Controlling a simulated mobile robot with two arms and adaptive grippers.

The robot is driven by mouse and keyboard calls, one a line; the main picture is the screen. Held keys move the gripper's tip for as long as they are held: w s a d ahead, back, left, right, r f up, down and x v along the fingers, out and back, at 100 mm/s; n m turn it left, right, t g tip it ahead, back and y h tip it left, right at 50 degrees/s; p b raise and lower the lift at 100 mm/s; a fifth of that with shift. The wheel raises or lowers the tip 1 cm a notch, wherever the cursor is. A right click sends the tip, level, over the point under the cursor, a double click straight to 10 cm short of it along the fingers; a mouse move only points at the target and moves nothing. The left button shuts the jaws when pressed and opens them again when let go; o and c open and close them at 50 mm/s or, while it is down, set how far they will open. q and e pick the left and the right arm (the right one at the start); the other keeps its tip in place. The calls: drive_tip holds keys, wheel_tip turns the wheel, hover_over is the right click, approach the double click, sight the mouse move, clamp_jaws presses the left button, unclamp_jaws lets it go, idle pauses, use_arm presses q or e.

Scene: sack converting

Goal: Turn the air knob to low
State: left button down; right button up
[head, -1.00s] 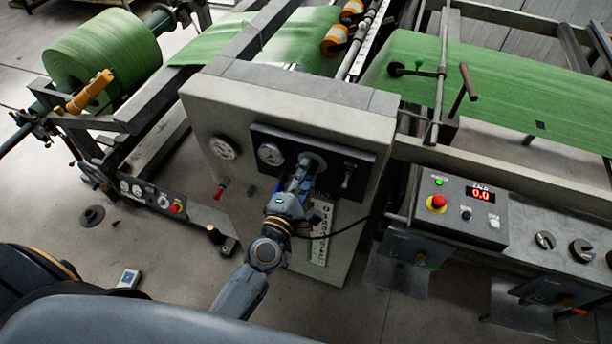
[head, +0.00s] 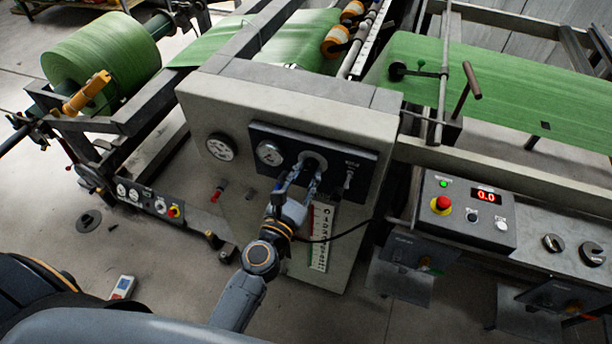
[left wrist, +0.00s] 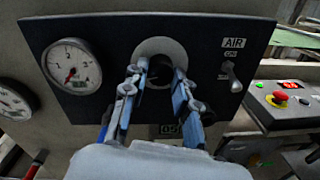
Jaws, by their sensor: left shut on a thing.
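The air knob (head: 314,158) is a round grey fitting on the dark panel (head: 262,132) of the grey machine cabinet. In the left wrist view the knob (left wrist: 158,46) shows as a grey ring with a dark centre, between a gauge and the AIR label (left wrist: 234,43). My left gripper (head: 303,170) is at the knob. In the left wrist view my left gripper (left wrist: 160,76) has one finger on each side of the knob's lower part, closed on it. The fingers hide part of the knob, and no low mark is readable. My right gripper is not in view.
A pressure gauge (left wrist: 73,66) is left of the knob. A small lever (left wrist: 231,76) is close on the right, under the AIR label. A control box (head: 466,210) stands at right.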

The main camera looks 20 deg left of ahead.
use_arm(q)
drive_tip(key=n+b, duration=0.1)
drive_tip(key=n, duration=0.4)
drive_tip(key=shift+f, duration=0.1)
drive_tip(key=shift+n, duration=0.5)
drive_tip(key=c, duration=1)
unclamp_jaws()
drive_tip(key=shift+c, duration=0.2)
